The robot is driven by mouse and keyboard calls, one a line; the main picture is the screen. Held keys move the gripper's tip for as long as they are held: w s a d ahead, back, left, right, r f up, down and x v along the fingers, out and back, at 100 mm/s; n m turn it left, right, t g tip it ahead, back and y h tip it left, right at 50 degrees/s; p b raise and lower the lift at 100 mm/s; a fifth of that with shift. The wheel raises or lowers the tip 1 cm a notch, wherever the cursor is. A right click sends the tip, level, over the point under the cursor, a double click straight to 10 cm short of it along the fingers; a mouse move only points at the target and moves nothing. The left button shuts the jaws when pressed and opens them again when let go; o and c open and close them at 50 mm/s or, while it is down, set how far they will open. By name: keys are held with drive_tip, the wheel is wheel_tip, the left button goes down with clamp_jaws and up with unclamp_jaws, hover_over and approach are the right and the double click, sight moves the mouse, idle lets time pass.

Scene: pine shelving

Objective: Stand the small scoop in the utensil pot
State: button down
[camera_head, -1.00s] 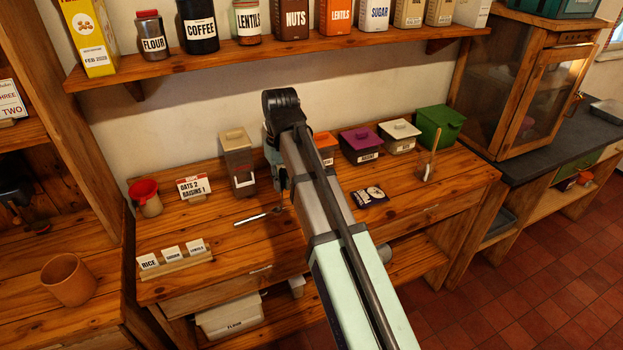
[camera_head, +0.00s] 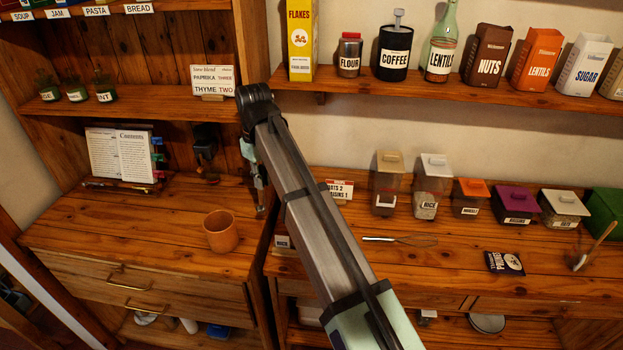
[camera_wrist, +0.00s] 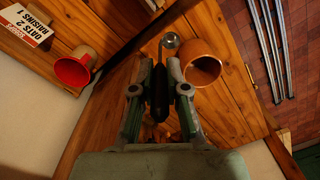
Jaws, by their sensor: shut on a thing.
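My gripper (camera_wrist: 160,72) is shut on the small scoop (camera_wrist: 171,41), which has a dark handle between the fingers and a round silvery bowl beyond the fingertips. The plain brown utensil pot (camera_head: 221,234) stands upright on the left wooden counter, just right of its middle. In the wrist view the pot (camera_wrist: 203,64) is just right of the scoop's bowl, its open mouth showing. The scoop appears outside the pot; its height over the counter is hard to tell. In the head view my gripper (camera_head: 259,185) hangs to the right of the pot, partly hidden by my arm.
A red-lined pot (camera_wrist: 73,70) and an OATS/RAISINS card (camera_wrist: 26,26) are left in the wrist view. A wooden upright (camera_head: 250,40) divides the bays. A whisk (camera_head: 400,240) lies on the right counter. An open book (camera_head: 118,155) stands behind; counter left of the utensil pot is clear.

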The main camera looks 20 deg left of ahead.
drive_tip(key=s+a+r+n+p, duration=0.1)
drive_tip(key=s+a+n, duration=0.1)
drive_tip(key=a, duration=0.4)
drive_tip(key=s+a+r+n, duration=0.2)
drive_tip(key=a, duration=0.4)
drive_tip(key=n+b, duration=0.3)
hover_over(218, 212)
drive_tip(key=s+d, duration=0.2)
drive_tip(key=shift+f, duration=3.15)
drive_tip(key=shift+s+f+b, duration=0.2)
drive_tip(key=shift+f+b, duration=1.1)
drive_tip(key=shift+f, duration=3.8)
drive_tip(key=c, duration=1.1)
unclamp_jaws()
drive_tip(key=shift+r, duration=0.1)
wheel_tip(218, 212, up, 12)
